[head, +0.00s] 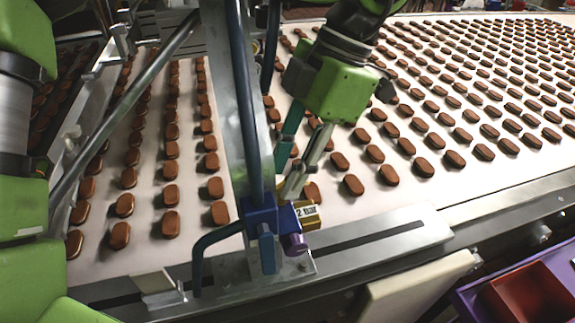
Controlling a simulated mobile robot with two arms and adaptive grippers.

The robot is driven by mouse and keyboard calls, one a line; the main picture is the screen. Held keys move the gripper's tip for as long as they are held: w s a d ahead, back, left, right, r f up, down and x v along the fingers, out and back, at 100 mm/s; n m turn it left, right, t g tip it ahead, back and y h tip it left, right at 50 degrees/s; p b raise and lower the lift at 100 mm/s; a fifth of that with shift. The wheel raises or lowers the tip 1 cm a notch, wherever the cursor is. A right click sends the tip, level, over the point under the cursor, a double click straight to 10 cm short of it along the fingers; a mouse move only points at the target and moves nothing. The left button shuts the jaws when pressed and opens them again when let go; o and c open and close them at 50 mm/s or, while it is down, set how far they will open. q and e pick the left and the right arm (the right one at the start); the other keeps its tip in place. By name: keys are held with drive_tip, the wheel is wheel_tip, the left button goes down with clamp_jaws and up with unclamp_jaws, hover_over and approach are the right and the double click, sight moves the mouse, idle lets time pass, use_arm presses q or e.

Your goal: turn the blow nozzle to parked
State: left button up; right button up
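A blue block (263,216) stands on a metal bracket at the near edge of the conveyor.
The white conveyor (400,195) carries many rows of brown biscuits. A tall grey post (222,90) with a blue hose and a slanted rod stand close to my gripper. A slotted metal rail (385,238) runs along the front. A red bin (530,295) sits lower right.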

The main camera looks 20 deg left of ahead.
use_arm(q)
clamp_jaws()
idle(1.1)
unclamp_jaws()
drive_tip(key=v, duration=1.2)
